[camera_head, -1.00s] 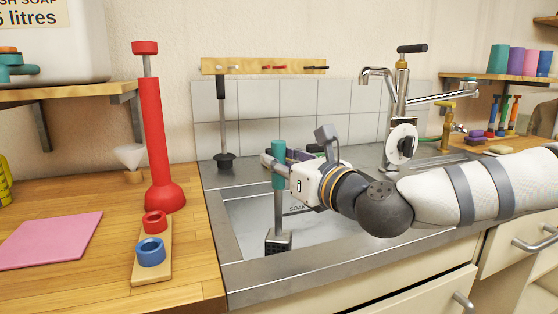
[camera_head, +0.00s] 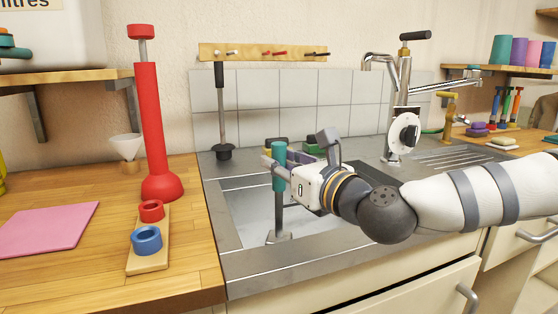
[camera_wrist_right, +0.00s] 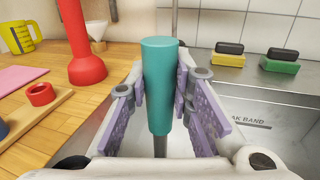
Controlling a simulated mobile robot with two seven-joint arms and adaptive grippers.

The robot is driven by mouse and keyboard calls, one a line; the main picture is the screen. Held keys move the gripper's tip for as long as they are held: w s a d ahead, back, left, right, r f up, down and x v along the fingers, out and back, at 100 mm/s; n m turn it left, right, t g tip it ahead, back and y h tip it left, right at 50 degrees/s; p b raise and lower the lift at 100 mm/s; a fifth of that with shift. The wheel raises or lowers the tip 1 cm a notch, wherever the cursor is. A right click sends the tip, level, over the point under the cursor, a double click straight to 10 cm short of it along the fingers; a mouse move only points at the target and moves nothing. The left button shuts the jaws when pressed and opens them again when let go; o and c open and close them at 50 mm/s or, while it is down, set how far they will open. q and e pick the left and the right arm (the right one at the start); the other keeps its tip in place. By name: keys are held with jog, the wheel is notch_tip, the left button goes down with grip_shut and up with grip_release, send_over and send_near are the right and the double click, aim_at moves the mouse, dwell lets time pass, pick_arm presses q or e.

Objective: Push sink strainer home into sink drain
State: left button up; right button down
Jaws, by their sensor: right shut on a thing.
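The sink strainer (camera_head: 279,155) has an upright teal handle on a grey metal shaft. My right gripper (camera_head: 277,168) is shut on the handle above the left part of the sink basin (camera_head: 319,223). In the right wrist view the handle (camera_wrist_right: 160,85) stands between the two purple-padded fingers. The shaft runs down to a grey metal rim (camera_head: 279,237) at the basin floor. The basket below the rim does not show now, and the drain opening is covered, so I cannot tell how deep it sits. My left gripper is not in view.
A red plunger (camera_head: 151,130) and a wooden holder (camera_head: 147,262) with red and blue rings stand on the left worktop. The tap (camera_head: 401,90) stands behind the basin. Two brushes or sponges (camera_wrist_right: 230,57), (camera_wrist_right: 282,63) lie on the back ledge.

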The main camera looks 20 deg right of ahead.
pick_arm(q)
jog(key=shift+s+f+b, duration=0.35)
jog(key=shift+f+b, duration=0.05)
pick_arm(e)
jog(key=shift+f, duration=0.65)
jog(key=c, duration=1.3)
grip_release()
jog(key=shift+c, duration=0.2)
jog(key=shift+s, duration=0.1)
jog(key=v, duration=0.7)
jog(key=shift+s+d, duration=0.1)
jog(key=shift+s, duration=0.05)
